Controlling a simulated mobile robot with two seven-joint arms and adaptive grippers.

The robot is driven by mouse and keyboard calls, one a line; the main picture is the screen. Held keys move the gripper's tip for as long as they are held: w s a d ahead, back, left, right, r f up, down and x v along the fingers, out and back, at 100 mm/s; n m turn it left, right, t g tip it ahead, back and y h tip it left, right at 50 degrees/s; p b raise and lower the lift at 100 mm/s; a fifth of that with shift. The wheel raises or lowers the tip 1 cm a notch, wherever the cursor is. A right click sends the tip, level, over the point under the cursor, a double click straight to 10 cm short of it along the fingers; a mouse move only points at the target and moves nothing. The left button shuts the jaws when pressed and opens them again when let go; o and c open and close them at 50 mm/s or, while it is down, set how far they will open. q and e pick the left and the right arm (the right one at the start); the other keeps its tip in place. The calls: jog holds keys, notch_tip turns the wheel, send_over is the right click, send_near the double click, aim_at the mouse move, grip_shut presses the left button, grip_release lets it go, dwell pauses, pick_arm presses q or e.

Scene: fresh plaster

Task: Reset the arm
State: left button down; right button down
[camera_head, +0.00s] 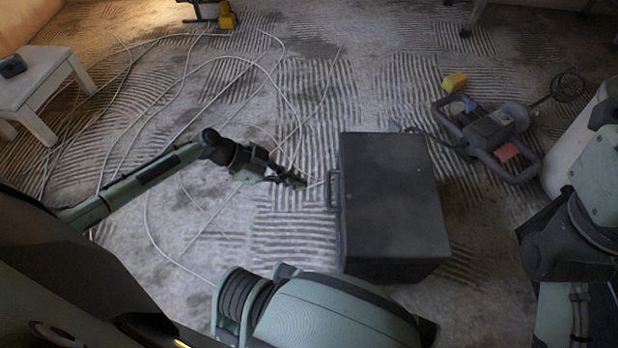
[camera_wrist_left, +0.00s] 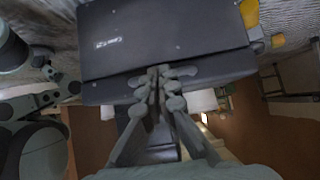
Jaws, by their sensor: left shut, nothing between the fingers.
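My left gripper (camera_head: 298,182) reaches in from the left and is shut and empty. Its fingertips are just left of the handle side of a dark grey case (camera_head: 390,195) on the floor, with a small gap in the head view. In the left wrist view the closed fingers (camera_wrist_left: 160,78) point at the dark case (camera_wrist_left: 165,35), overlapping its near edge; contact cannot be told there. The case is closed, and its handle (camera_head: 332,189) is on its left side. My right gripper does not show; only green and black arm parts are at the right edge.
Pale cables (camera_head: 230,58) loop over the ridged, plastered floor left of the case. A handled power tool (camera_head: 490,135) and a yellow object (camera_head: 455,81) lie right of it. A white stool (camera_head: 40,83) stands at the left. Floor behind the case is fairly clear.

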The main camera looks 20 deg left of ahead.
pick_arm(q)
jog(key=a, duration=0.1)
jog(key=s+a+f, duration=0.1)
jog(key=a+f, duration=0.1)
jog(key=a, duration=0.1)
jog(key=shift+s+f, duration=0.15)
jog(key=shift+s, duration=0.1)
